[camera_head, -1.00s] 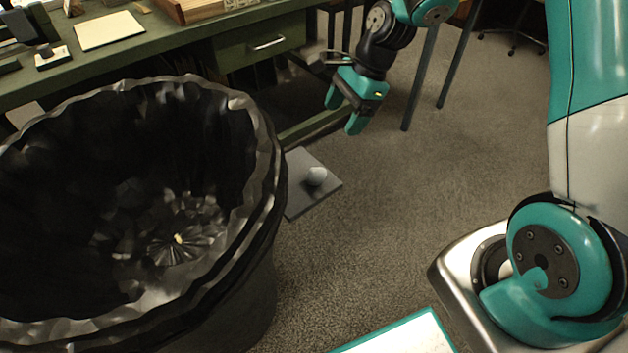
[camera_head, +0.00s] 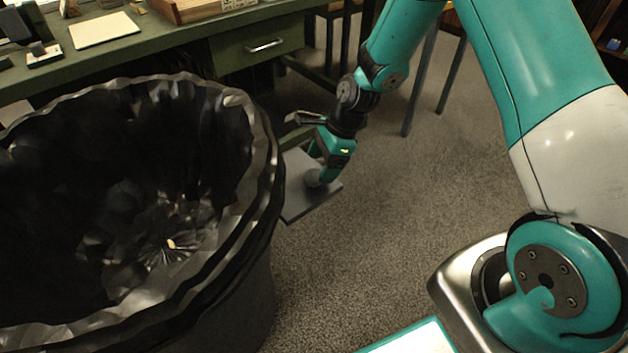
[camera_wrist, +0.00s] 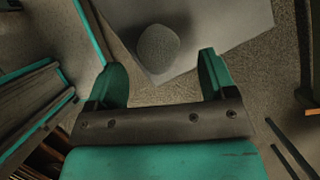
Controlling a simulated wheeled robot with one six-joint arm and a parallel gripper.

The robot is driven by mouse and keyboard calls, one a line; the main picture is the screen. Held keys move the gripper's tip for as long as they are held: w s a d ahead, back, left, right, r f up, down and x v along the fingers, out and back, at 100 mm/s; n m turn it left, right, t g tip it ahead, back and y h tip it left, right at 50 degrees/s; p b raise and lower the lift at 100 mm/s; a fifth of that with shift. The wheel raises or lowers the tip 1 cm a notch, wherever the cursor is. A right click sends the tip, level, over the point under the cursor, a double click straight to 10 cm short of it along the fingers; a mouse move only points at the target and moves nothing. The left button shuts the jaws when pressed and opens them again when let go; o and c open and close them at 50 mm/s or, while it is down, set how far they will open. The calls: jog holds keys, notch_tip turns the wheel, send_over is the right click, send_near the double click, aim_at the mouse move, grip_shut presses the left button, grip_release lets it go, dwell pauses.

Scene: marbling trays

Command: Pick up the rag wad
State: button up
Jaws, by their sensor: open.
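The rag wad (camera_head: 313,178) is a small grey rounded lump on a flat grey mat (camera_head: 297,204) on the floor. In the wrist view the wad (camera_wrist: 158,47) lies near the mat's edge, ahead of my fingertips and between their lines. My gripper (camera_head: 321,168) points down just above the wad in the head view and partly covers it. In the wrist view my gripper (camera_wrist: 162,72) has its two teal fingers spread wide, with nothing between them. I cannot tell whether a finger touches the wad.
A large bin with a black liner (camera_head: 262,160) stands left of the mat, close to it. A green workbench (camera_head: 185,40) with a drawer (camera_head: 262,45) runs behind. Carpet (camera_head: 400,190) lies clear to the right of the mat.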

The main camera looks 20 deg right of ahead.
aim_at(316, 173)
jog(key=b+x, duration=0.1)
jog(key=x, duration=0.3)
jog(key=shift+a+f, duration=0.15)
jog(key=shift+f, duration=0.05)
jog(key=shift+r, duration=0.1)
jog(key=c, duration=1)
